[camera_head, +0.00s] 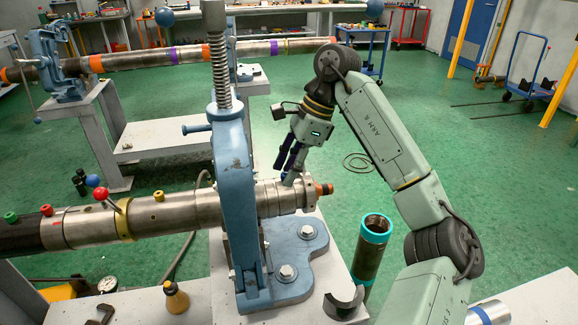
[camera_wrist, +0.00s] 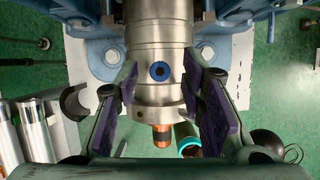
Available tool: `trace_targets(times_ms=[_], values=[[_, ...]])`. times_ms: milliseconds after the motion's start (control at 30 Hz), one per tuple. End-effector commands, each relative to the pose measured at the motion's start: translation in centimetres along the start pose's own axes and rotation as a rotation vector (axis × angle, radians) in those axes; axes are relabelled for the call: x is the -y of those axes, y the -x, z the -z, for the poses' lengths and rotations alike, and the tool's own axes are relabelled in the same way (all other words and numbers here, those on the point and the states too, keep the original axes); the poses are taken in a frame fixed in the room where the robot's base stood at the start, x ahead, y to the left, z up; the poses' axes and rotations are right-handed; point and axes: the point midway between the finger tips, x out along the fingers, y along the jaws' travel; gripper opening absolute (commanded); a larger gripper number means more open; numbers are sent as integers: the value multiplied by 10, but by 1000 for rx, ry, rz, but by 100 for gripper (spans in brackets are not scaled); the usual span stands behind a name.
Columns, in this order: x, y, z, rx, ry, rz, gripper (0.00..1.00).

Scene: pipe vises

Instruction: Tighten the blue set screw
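The blue set screw (camera_wrist: 159,71) shows in the wrist view as a blue ring with a dark centre, on the steel end section of the pipe (camera_wrist: 158,50). My gripper (camera_head: 285,174) points down at the pipe's right end, just right of the blue vise (camera_head: 236,165). In the wrist view my gripper (camera_wrist: 160,66) is open, its two purple-padded fingers apart on either side of the screw. I see nothing held between them. Whether the fingers touch the pipe is unclear.
Green, red and yellow knobs (camera_head: 158,196) stand along the pipe's left part. A teal-rimmed tube (camera_head: 371,245) stands right of the vise, near a dark half-ring (camera_head: 344,303). A brass-coloured cone (camera_head: 176,298) stands in front. A second pipe (camera_head: 185,54) lies behind.

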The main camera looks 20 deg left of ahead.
Motion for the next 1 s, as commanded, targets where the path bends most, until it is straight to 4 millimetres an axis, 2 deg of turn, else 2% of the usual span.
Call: trace_targets(times_ms=[67, 533, 1000], values=[[0, 0, 0, 0, 0, 0, 32], [0, 0, 0, 0, 0, 0, 0], [0, -1, 1, -1, -30, 14, 0]])
